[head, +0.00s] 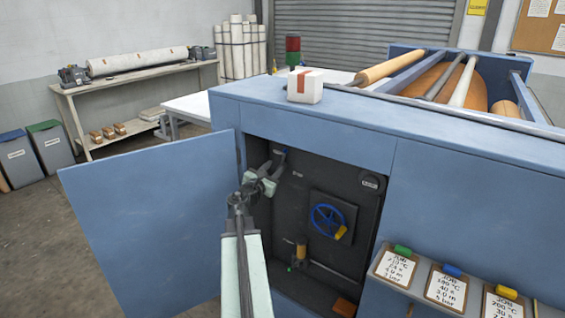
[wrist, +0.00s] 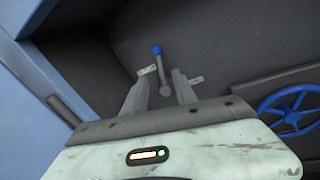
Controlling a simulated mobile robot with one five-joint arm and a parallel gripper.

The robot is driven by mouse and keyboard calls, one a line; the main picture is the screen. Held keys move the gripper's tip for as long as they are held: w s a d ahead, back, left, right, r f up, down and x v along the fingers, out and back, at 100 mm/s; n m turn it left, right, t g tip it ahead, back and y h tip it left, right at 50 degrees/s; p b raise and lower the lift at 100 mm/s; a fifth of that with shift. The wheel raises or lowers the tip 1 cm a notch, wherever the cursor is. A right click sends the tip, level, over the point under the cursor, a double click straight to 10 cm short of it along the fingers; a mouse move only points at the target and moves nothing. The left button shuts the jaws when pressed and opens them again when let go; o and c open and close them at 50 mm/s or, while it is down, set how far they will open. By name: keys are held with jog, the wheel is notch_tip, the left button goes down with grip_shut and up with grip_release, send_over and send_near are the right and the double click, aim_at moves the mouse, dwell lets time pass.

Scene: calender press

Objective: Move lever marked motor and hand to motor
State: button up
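A small lever with a blue knob (wrist: 156,50) and a grey shaft is on the dark back panel inside the open cabinet. A small pale label (wrist: 147,70) sits to its left and another label (wrist: 196,80) to its right; I cannot read either. The lever leans up and slightly left in the wrist view. My gripper (wrist: 160,82) is open, with one finger on each side of the lever's shaft and gaps between. Whether the fingers are level with the shaft in depth is unclear. In the head view my gripper (head: 275,165) reaches into the cabinet's upper left and partly hides the lever.
A blue handwheel (head: 327,221) with a yellow grip is right of my gripper. The open cabinet door (head: 150,225) stands left of my arm. Job cards (head: 445,290) hang on the machine's front at right.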

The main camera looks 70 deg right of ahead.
aim_at(283, 158)
jog(key=d, duration=0.7)
jog(key=shift+s+d, duration=0.15)
jog(key=shift+d, duration=0.1)
grip_shut()
dwell(1.0)
